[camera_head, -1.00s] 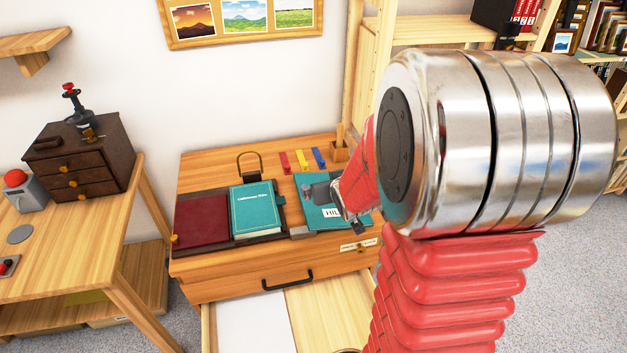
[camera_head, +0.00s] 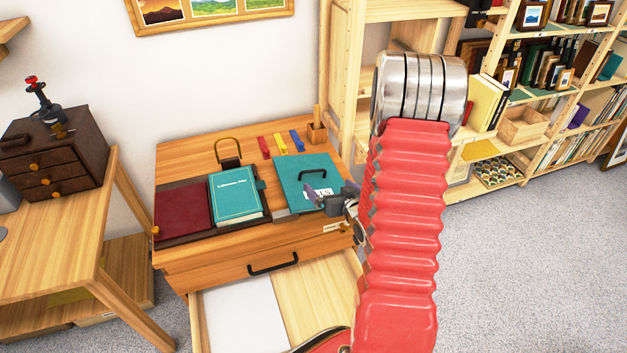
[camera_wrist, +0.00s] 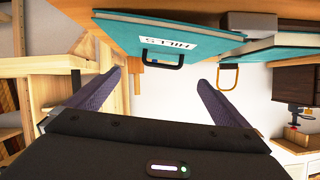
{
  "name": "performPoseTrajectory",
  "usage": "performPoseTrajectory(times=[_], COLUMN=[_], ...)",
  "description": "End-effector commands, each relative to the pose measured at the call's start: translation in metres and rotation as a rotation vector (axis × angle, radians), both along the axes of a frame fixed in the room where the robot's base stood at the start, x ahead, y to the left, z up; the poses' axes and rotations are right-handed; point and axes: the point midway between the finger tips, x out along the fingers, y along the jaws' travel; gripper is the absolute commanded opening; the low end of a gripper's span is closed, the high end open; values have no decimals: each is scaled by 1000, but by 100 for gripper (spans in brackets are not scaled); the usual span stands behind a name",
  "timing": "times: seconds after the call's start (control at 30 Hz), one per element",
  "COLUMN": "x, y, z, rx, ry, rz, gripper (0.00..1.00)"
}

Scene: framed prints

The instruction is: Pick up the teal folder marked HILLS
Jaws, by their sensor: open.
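The teal folder (camera_head: 300,178) lies flat at the right end of the wooden cabinet top, with a dark handle and a white label partly hidden by my gripper. In the wrist view the folder (camera_wrist: 120,26) appears upside down; its label reads HILLS, and its black handle (camera_wrist: 162,58) points toward the space between my fingers. My gripper (camera_head: 335,192) is at the folder's front right, and in the wrist view its two purple-grey fingers (camera_wrist: 160,88) are spread apart with nothing between them. Whether a finger touches the folder is unclear.
A teal book (camera_head: 235,195) and a dark red folder or book (camera_head: 181,208) lie left of the folder. Red, yellow and blue strips (camera_head: 281,143) and a small wooden cup (camera_head: 317,131) are behind it. An open drawer (camera_head: 325,290) juts out below. Shelves stand behind right.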

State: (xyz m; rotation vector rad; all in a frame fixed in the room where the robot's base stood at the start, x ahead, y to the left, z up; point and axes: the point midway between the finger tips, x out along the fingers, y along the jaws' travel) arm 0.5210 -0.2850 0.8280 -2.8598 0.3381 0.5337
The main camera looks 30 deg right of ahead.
Motion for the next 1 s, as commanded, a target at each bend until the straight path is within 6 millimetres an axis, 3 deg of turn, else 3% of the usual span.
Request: performPoseTrajectory(times=[0.37, 0.8, 1.0], x=[9, 67, 78], y=[-1, -13, -16], z=[-3, -28, -32], rx=[-1, -1, -2], ry=[2, 2, 3], rz=[2, 1, 0], gripper=[100, 100, 100])
